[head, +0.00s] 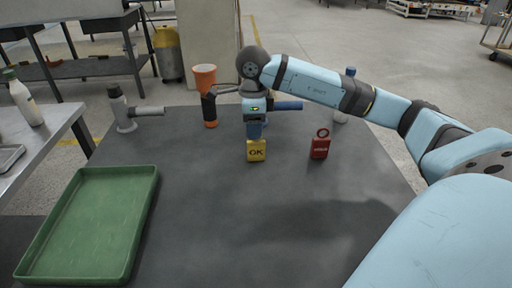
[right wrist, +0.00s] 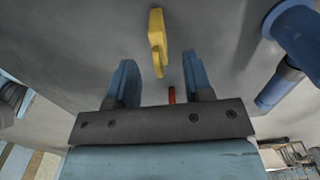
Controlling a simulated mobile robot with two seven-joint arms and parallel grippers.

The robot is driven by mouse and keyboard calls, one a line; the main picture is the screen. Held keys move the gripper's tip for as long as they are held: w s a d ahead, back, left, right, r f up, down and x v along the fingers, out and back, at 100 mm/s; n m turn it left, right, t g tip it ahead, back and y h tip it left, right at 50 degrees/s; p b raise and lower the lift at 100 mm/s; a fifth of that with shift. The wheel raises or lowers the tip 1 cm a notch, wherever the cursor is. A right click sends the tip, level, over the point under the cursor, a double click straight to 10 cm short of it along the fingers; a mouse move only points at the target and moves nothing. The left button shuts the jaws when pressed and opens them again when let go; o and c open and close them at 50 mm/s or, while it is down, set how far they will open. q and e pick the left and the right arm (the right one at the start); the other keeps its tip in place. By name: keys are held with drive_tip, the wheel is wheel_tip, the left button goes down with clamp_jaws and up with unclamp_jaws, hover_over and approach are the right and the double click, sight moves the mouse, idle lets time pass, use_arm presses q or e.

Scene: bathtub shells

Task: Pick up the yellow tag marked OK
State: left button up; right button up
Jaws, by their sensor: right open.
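The yellow tag marked OK (head: 257,151) stands on the dark table, right below my right gripper in the head view. My right gripper (head: 255,130) points down over it, and its fingers overlap the tag's top in this view. In the right wrist view the yellow tag (right wrist: 158,38) shows beyond the two open blue fingertips (right wrist: 158,70), roughly in line with the gap between them. The gap is empty as far as I can see. A red tag (head: 320,147) with a ring on top stands to the right. My left gripper is not in view.
A green tray (head: 147,215) lies at the left of the table. A grey-and-black tool (head: 128,112) and an orange-topped object (head: 205,80) stand behind. A blue-handled object (head: 288,106) lies close behind my right gripper. The table's front middle is clear.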

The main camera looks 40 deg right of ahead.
sight(256, 141)
drive_tip(key=f, duration=0.1)
drive_tip(key=f+b, duration=0.1)
drive_tip(key=f, duration=0.1)
drive_tip(key=f+b, duration=0.1)
drive_tip(key=f, duration=0.1)
drive_tip(key=shift+s+d, duration=0.2)
drive_tip(key=shift+s, duration=0.1)
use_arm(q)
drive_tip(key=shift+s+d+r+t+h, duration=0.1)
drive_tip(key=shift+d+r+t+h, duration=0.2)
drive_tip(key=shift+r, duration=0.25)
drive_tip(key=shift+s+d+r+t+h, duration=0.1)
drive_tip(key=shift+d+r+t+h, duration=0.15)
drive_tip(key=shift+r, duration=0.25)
use_arm(e)
clamp_jaws()
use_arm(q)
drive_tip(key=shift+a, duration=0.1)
use_arm(e)
drive_tip(key=shift+r, duration=0.15)
